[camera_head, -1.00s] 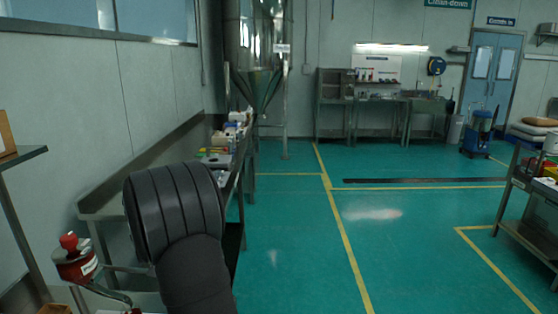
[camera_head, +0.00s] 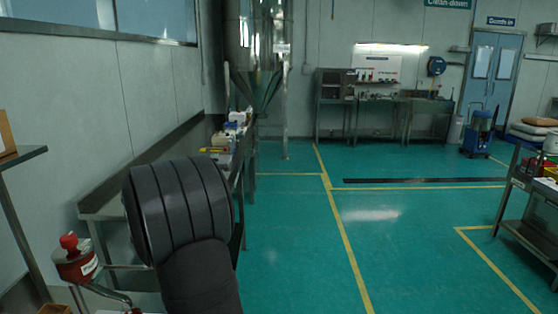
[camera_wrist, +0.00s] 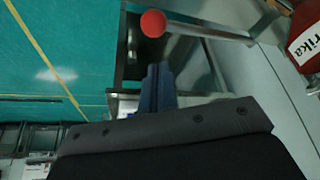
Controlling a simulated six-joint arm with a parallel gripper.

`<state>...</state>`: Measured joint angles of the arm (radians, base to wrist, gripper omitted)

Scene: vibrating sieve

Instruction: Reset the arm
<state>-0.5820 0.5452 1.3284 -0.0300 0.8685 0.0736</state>
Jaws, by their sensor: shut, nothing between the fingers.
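My gripper (camera_wrist: 158,88) shows in the wrist view as dark bluish fingers pressed together, with nothing between them. It is clear of the things around it. A round red knob (camera_wrist: 153,23) on a grey rod shows just beyond the fingertips. A red container (camera_wrist: 304,38) with a white label, partly reading "rika", is at the right edge of that view. My gripper is outside the head view, where my dark arm link fills the lower left foreground.
In the head view, a red container with a red knob (camera_head: 72,262) stands at lower left. A long metal bench (camera_head: 150,165) runs along the left wall. A dark shelf cart (camera_head: 535,215) is at right. The green floor (camera_head: 290,240) between is open.

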